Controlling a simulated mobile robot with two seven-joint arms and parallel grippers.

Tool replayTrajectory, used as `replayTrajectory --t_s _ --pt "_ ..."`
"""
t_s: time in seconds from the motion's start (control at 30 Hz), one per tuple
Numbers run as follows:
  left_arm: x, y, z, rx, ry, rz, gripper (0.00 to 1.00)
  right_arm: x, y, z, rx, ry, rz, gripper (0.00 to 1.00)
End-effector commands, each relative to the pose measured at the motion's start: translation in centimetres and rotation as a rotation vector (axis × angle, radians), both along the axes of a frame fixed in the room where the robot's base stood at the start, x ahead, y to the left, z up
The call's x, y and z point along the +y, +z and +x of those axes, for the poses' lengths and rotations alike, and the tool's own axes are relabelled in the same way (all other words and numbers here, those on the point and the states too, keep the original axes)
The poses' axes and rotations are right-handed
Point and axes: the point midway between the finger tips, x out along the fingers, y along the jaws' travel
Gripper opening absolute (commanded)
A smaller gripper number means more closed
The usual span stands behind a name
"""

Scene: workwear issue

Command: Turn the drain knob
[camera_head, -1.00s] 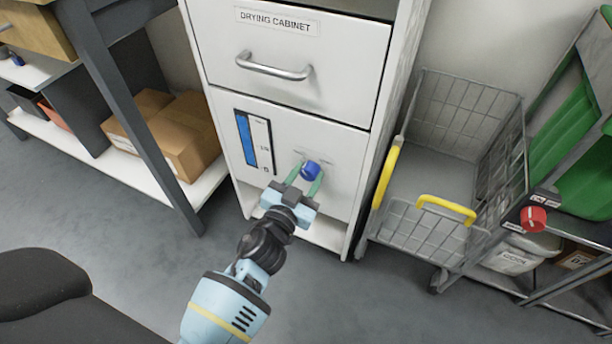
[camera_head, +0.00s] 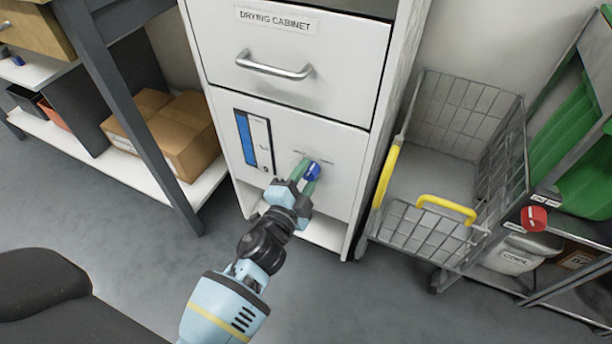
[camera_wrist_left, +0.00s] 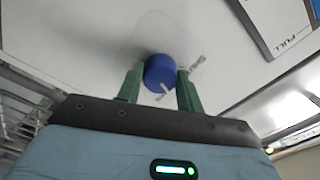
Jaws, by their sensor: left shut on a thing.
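The blue drain knob (camera_head: 312,171) is on the lower front panel of the white drying cabinet (camera_head: 340,150). My left gripper (camera_head: 306,172) is at the knob, with its green fingers on either side of it and shut on it. In the left wrist view the knob (camera_wrist_left: 159,72) sits between the two green fingers, and a white line marks its face. Small lettering beside the knob is partly hidden and too small to read. The level gauge (camera_head: 255,140) shows a tall blue bar. My right gripper is not in view.
A wire cart (camera_head: 440,170) with yellow handles stands right of the cabinet. A red knob (camera_head: 533,218) is on the rack at the far right. A shelf with cardboard boxes (camera_head: 175,130) stands on the left. Grey floor in front is clear.

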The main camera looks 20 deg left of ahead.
Motion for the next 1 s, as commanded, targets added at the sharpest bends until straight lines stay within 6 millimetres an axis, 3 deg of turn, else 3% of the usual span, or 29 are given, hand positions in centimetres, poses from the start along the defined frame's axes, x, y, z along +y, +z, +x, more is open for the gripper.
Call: replayTrajectory --t_s 0.5,1.0 --pt "0.06 0.05 0.06 -0.013 0.001 0.378 0.14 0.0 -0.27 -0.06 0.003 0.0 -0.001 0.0" --pt "0.04 0.08 0.06 -0.017 0.002 0.471 0.14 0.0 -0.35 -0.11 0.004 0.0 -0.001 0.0"
